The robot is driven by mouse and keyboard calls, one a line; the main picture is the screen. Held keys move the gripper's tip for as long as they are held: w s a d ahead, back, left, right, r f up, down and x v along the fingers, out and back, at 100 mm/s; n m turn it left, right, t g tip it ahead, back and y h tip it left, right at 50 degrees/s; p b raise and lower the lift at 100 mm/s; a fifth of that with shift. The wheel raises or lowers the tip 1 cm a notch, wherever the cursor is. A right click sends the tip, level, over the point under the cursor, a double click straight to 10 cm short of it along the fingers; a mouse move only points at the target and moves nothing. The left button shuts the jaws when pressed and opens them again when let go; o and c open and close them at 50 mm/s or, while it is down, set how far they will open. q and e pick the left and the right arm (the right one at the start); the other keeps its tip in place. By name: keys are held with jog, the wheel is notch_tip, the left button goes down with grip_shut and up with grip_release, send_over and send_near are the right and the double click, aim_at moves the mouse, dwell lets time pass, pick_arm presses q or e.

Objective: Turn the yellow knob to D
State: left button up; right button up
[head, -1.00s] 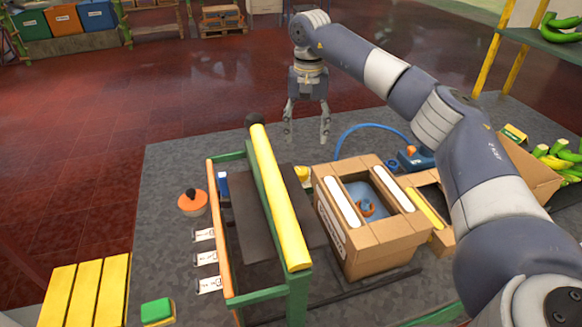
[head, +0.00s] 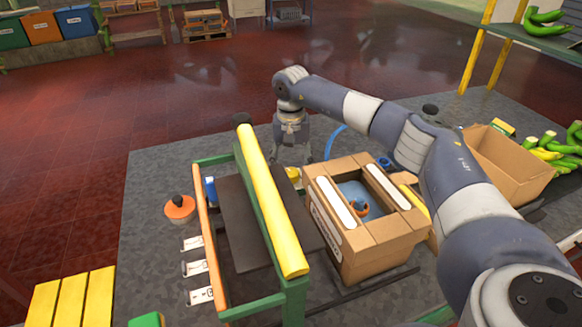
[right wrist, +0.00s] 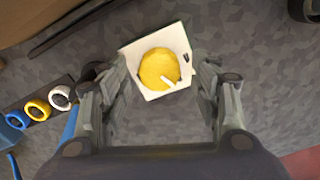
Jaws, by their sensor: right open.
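The yellow knob (right wrist: 160,69) is round and sits on a white square plate (right wrist: 130,54) in the right wrist view. A white pointer line on it points to the lower right of that picture. Small dark marks on the plate are too small to read. My right gripper (right wrist: 161,80) is open, with one finger on each side of the plate. It points down over the knob, and I see no contact. In the head view this gripper (head: 303,158) is partly hidden. My left gripper is not in view.
A cardboard box (head: 375,245) with white strips stands close to the right of the knob. The green frame with a yellow bar (head: 272,205) is on its left. Several coloured rings (right wrist: 34,106) lie near the gripper. An orange-based knob (head: 180,208) is farther left.

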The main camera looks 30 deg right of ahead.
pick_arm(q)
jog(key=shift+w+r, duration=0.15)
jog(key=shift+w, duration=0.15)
pick_arm(e)
jog(key=shift+s+f, duration=0.1)
jog(key=shift+f, duration=0.45)
jog(key=c, duration=1.1)
